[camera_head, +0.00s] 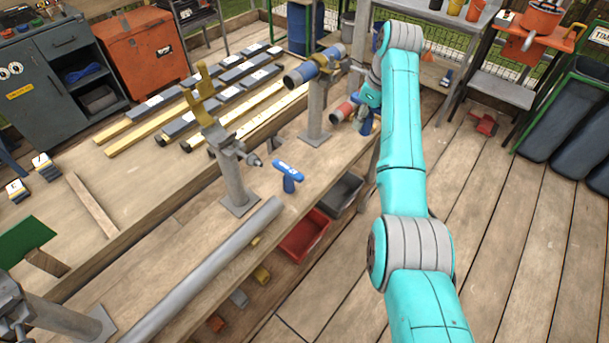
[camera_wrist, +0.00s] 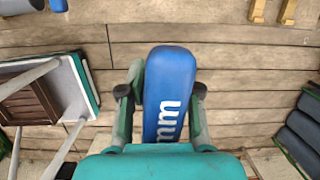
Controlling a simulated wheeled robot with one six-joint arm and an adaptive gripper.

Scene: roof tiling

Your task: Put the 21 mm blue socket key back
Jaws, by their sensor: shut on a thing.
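My gripper (camera_wrist: 166,92) is shut on a blue socket key (camera_wrist: 170,70), one finger on each side of its handle. White letters ending in "mm" show on the handle; the number is hidden by my wrist. In the head view the held blue key (camera_head: 366,124) hangs under my gripper (camera_head: 369,100), beyond the far part of the bench. Its lower end is hard to make out. A second blue T-shaped key (camera_head: 287,173) stands upright on the bench; its white label is too small to read.
The wooden bench (camera_head: 190,262) carries a grey pipe (camera_head: 205,270) and posts with clamps, one holding a blue cylinder (camera_head: 305,73). A red bin (camera_head: 304,236) sits below the bench edge.

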